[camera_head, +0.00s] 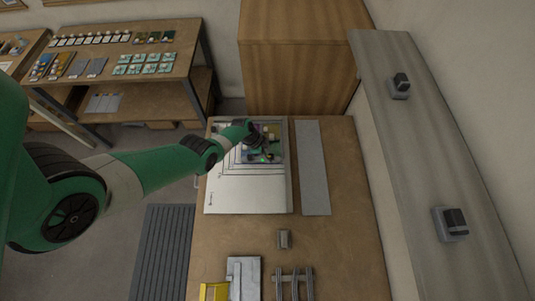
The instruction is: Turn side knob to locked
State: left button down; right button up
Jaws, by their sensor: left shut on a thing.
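My left arm reaches in from the left to a white, flat unit (245,195) on the wooden table. My left gripper (264,157) is small and dark at a coloured glass panel (275,130) at the unit's far end. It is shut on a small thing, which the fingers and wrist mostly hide. I cannot make out a side knob or its setting at this size. My right gripper is not in view.
A grey strip (313,175) lies right of the unit. A small grey block (284,239), a metal plate (244,275) and a rack (294,281) are nearer. A grey ledge (425,150) with two dark-topped devices runs along the right. The table's right side is clear.

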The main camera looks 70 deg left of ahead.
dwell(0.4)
pick_arm(q)
jog(key=shift+c, duration=2.3)
grip_release()
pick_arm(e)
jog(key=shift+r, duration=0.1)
